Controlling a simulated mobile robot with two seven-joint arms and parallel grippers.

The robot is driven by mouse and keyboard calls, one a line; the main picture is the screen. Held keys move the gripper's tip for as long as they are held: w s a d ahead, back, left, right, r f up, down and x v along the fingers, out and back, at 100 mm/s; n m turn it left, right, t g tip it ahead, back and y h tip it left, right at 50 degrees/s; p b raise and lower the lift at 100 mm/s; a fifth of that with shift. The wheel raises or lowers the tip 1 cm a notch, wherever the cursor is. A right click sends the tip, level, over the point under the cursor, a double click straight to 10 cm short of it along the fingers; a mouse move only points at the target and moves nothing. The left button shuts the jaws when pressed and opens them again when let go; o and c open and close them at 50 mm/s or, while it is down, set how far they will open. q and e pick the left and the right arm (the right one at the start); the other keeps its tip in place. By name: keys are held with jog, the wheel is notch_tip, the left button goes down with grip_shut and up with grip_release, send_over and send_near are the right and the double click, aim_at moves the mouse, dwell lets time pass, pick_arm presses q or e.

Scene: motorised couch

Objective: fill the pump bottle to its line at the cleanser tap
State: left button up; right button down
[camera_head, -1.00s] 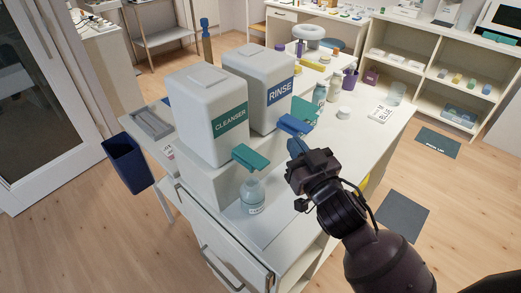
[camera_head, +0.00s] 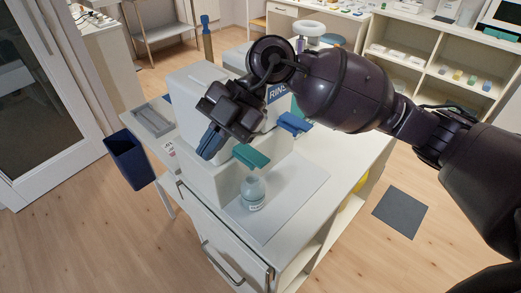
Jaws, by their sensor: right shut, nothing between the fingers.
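The pale pump bottle (camera_head: 253,190) stands upright on the counter mat, below the teal lever of the cleanser tap (camera_head: 251,156). Its fill line and liquid level are too small to tell. The white cleanser dispenser (camera_head: 190,80) stands behind it, its name label hidden by my right gripper. My right gripper (camera_head: 210,145), with blue fingers, is shut and empty in front of that dispenser, up and to the left of the teal lever. It appears apart from the lever and the bottle. My left gripper is not in view.
The rinse dispenser (camera_head: 279,91) and its blue lever (camera_head: 294,123) are to the right, partly behind my right arm. A dark blue bin (camera_head: 128,158) is at the left. The light mat (camera_head: 290,190) right of the bottle is clear.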

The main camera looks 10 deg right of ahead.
jog(key=w+d+m+t+h, duration=0.2)
jog(key=w+d+h, duration=0.2)
jog(key=d+h, duration=0.1)
notch_tip(320, 180, up, 3)
jog(key=m+t+h, duration=0.2)
jog(key=h, duration=0.2)
send_over(261, 160)
jog(key=shift+r, duration=0.1)
notch_tip(261, 160, down, 14)
jog(key=shift+p, duration=1.1)
